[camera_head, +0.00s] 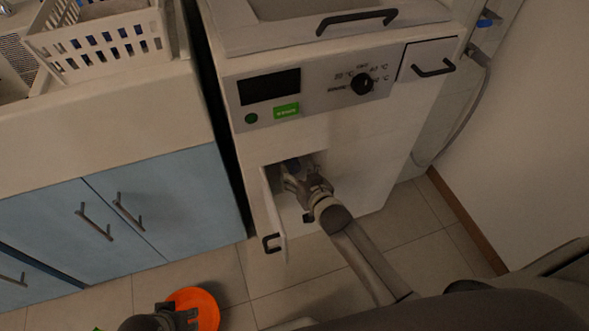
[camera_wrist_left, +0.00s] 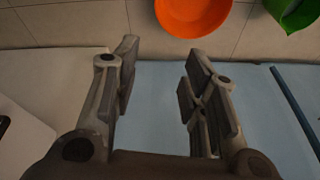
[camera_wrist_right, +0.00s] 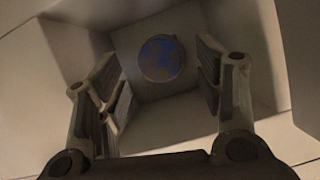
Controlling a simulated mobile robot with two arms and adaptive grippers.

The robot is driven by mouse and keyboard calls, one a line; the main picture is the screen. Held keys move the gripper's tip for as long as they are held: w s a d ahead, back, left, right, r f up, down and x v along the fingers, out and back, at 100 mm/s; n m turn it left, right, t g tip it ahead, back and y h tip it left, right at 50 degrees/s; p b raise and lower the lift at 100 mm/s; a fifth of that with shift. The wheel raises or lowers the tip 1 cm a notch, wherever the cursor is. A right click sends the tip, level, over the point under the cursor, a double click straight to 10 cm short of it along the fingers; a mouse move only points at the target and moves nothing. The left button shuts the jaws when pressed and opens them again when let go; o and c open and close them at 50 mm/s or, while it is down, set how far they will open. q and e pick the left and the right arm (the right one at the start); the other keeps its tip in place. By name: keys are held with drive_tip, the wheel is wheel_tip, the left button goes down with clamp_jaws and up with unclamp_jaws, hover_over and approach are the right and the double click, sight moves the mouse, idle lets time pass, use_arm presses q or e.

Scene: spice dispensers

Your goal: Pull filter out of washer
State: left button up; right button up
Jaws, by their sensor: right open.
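The white washer (camera_head: 340,140) stands at the centre of the head view. Its small lower hatch door (camera_head: 273,210) is swung open to the left. The filter (camera_wrist_right: 162,58), a round bluish-brown disc, sits at the back wall of the recess, seen between my right fingers in the right wrist view. My right gripper (camera_head: 296,176) is at the hatch opening, open, with its fingers either side of the filter in view and apart from it. In the head view it mostly hides the filter. My left gripper (camera_wrist_left: 160,85) is open and empty, away from the washer.
An orange bowl (camera_head: 194,306) is on the floor at the lower left, near my left gripper; a green item (camera_wrist_left: 294,14) is beside it in the left wrist view. Blue cabinets (camera_head: 165,200) stand left of the washer. A white basket (camera_head: 100,45) is on the counter.

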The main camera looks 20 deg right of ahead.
sight(295, 169)
use_arm(q)
drive_tip(key=shift+w+b+v, duration=0.15)
drive_tip(key=shift+b+v, duration=0.05)
drive_tip(key=shift+v, duration=0.8)
drive_tip(key=shift+w+b+v, duration=0.2)
drive_tip(key=shift+v, duration=0.85)
use_arm(e)
drive_tip(key=shift+x, duration=1.8)
drive_tip(key=shift+c, duration=0.3)
drive_tip(key=c, duration=1.2)
drive_tip(key=shift+c, duration=0.2)
use_arm(q)
drive_tip(key=shift+w, duration=0.1)
use_arm(e)
drive_tip(key=shift+s, duration=0.1)
drive_tip(key=shift+s, duration=0.2)
use_arm(q)
drive_tip(key=shift+f, duration=0.6)
drive_tip(key=shift+f+p, duration=0.25)
drive_tip(key=shift+p, duration=0.05)
use_arm(e)
drive_tip(key=shift+s, duration=0.2)
use_arm(q)
drive_tip(key=shift+w+d+f, duration=0.1)
drive_tip(key=shift+f, duration=0.2)
use_arm(e)
drive_tip(key=shift+s, duration=0.2)
